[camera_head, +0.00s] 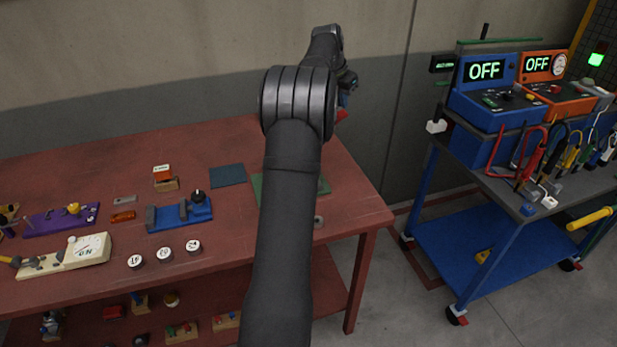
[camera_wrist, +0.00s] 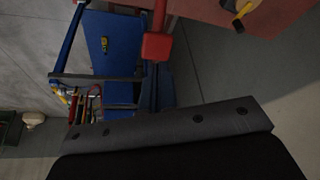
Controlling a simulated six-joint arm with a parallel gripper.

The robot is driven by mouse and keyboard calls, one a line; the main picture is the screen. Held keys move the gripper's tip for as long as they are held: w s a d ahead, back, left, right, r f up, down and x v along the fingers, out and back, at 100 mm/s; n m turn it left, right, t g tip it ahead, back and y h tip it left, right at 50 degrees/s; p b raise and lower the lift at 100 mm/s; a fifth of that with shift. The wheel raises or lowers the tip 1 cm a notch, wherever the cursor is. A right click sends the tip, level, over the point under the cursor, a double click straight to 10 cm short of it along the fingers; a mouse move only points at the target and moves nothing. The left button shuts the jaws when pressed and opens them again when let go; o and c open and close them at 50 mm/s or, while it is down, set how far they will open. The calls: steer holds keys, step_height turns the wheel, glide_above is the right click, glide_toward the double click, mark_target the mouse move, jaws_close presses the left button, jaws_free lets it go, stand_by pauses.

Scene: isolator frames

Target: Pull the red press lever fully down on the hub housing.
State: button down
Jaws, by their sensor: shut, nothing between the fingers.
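In the wrist view a red block (camera_wrist: 158,45) on a red bar shows at top centre; it looks like the red press lever. A small red part beside my arm's end in the head view (camera_head: 342,115) may be the same lever. The hub housing is not clearly seen; my arm hides part of the table's right end, where a green mat (camera_head: 256,187) shows. My gripper (camera_head: 347,82) is raised at the far end of my arm, mostly hidden behind it. It is shut and empty. I cannot tell whether it touches the lever.
The red table (camera_head: 100,185) carries a blue vise-like fixture (camera_head: 180,214), a cream gauge board (camera_head: 62,257), a purple fixture (camera_head: 60,221) and white round pieces (camera_head: 164,254). A blue cart (camera_head: 500,241) with two "OFF" boxes stands right, across a floor gap.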

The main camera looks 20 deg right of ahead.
mark_target(346, 112)
steer(key=shift+f, duration=0.1)
steer(key=shift+f, duration=1.25)
steer(key=shift+d+f, duration=0.75)
steer(key=shift+f, duration=0.2)
